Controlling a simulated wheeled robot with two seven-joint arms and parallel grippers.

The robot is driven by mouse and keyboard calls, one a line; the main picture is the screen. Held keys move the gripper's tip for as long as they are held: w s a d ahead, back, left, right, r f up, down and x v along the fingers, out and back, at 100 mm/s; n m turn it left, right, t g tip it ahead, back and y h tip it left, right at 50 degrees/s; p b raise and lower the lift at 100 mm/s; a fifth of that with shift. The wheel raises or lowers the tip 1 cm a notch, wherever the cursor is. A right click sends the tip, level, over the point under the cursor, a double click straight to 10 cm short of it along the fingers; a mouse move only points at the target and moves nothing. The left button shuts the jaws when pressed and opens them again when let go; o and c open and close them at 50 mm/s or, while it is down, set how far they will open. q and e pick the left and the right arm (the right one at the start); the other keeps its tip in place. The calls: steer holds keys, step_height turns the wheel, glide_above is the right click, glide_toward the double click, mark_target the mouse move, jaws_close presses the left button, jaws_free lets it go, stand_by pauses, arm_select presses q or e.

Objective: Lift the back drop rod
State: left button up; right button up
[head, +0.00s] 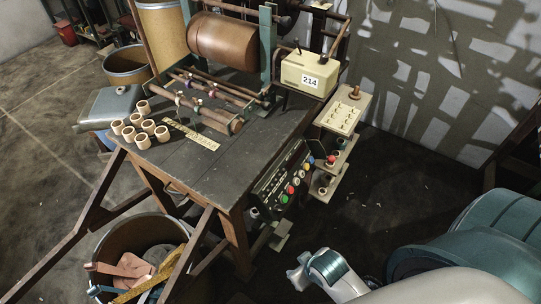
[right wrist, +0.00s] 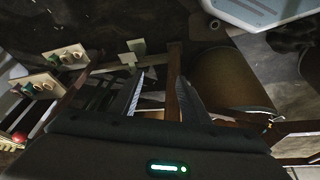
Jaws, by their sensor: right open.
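The winding machine holds several reddish-brown rods (head: 205,112) lying slantwise across its front, below the large copper-brown drum (head: 222,40). A further rod (head: 232,90) lies behind the front one. I cannot tell for sure which is the back drop rod. My right gripper (right wrist: 162,98) shows in the right wrist view with its two fingers apart and nothing held between them. A brown wooden bar shows beyond the fingers. No rod in the machine can be made out in that view. My left gripper is in neither view.
Several tape rolls (head: 138,128) and a yellow ruler (head: 190,134) lie on the dark table (head: 215,165). A cream box marked 214 (head: 309,76) stands at the right. A scrap bin (head: 140,236) stands below left.

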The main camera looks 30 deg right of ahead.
mark_target(269, 109)
steer(key=w+d+r+t, duration=0.4)
steer(key=w+r, duration=0.3)
steer(key=r, duration=0.2)
steer(key=w+d+r+t+y, duration=0.1)
steer(key=w+d+r+t, duration=0.3)
steer(key=w+r, duration=0.4)
steer(key=w+d+r+n+t+y, duration=0.1)
steer(key=w+d+r+t, duration=0.3)
steer(key=w+r, duration=0.3)
step_height(269, 109, up, 3)
steer(key=shift+w+d+r+t, duration=0.25)
steer(key=shift+d+t, duration=0.15)
steer(key=shift+t, duration=0.4)
steer(key=shift+w, duration=0.1)
steer(key=w+p, duration=0.1)
steer(key=w, duration=0.4)
steer(key=w+a+p, duration=0.1)
steer(key=w, duration=0.4)
steer(key=w+a+p, duration=0.1)
steer(key=w, duration=0.4)
steer(key=shift+w, duration=0.15)
steer(key=shift+w+a+f+p, duration=0.15)
steer(key=shift+w+p, duration=0.25)
steer(key=shift+w, duration=0.5)
jaws_close()
